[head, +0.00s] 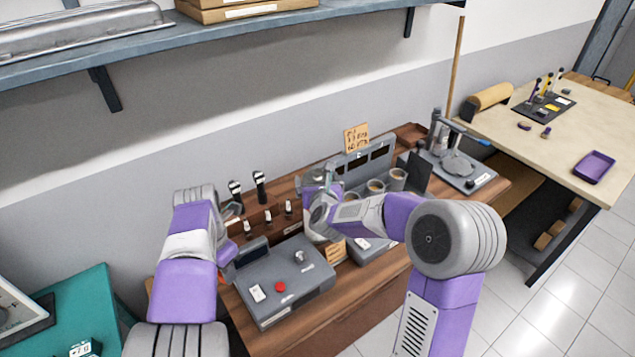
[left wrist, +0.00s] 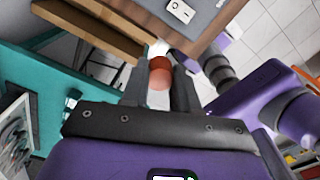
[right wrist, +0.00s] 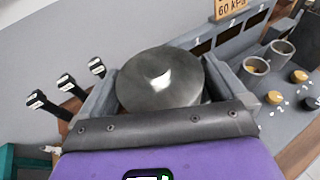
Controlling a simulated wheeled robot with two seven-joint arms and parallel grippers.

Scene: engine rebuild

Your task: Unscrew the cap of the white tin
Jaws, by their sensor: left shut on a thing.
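My left gripper (left wrist: 160,88) is shut on a small orange-red round thing (left wrist: 160,75). In the head view a bit of red shows by this gripper at the bench's left front edge. My right gripper (right wrist: 160,85) has its fingers wide apart, on either side of a large grey metallic round thing (right wrist: 160,78). I cannot tell whether the fingers touch it. In the head view my right gripper (head: 320,190) is at the back of the bench. I cannot make out a white tin or its cap for sure in any view.
A grey control box (head: 285,278) with a red button stands on the wooden bench. Black-handled tools (head: 259,187) and several grey cups (head: 375,187) stand at the back. A teal table (head: 85,300) is at left, a pale table (head: 560,140) at right. A shelf (head: 200,38) hangs above.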

